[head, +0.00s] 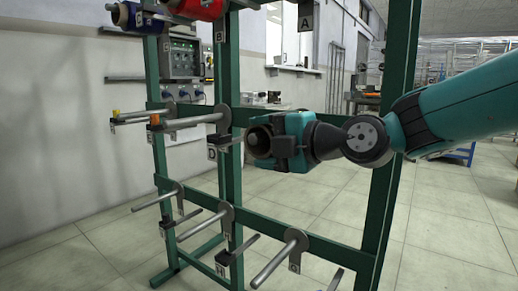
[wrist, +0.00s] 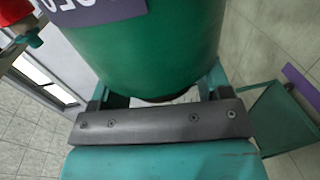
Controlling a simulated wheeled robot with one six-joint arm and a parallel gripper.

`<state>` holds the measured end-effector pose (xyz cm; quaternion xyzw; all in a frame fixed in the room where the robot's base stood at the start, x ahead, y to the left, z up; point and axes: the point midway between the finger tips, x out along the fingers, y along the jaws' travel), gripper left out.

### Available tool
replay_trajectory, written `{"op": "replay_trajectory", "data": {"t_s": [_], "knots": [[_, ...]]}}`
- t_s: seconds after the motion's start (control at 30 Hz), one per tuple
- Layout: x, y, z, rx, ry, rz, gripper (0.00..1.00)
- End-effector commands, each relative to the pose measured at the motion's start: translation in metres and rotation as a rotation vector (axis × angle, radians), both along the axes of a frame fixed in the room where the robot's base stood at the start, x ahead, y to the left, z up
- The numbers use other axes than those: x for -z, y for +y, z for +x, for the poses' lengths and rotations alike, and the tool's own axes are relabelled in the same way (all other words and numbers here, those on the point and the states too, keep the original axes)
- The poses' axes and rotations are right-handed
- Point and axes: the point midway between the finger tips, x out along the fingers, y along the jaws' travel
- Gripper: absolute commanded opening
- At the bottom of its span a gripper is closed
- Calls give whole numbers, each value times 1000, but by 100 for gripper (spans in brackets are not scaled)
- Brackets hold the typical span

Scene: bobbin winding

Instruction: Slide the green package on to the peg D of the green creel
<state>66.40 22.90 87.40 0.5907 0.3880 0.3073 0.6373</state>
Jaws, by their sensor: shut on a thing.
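The green package (wrist: 150,60), with a purple label, fills the upper middle of the wrist view. My gripper (head: 272,142) is shut on it, with a finger at each side. In the head view the gripper hides most of the package. The green creel (head: 386,140) stands around and behind the gripper. The gripper covers the middle row's right part, so I cannot tell how peg D lines up with the package.
A bare peg (head: 190,122) with a round disc lies left of the gripper. Bare pegs (head: 278,262) stick out below. A red package (head: 195,9) and a blue package (head: 125,15) sit on the top row. A creel post stands close behind my wrist.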

Motion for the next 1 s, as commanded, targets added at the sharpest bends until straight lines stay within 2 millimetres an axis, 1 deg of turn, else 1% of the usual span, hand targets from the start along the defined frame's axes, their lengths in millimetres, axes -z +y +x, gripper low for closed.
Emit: {"op": "replay_trajectory", "data": {"t_s": [0.37, 1.0], "knots": [[-1, -1, 1, 1, -2, 1, 22], [6, -1, 1, 1, -3, 2, 22]]}}
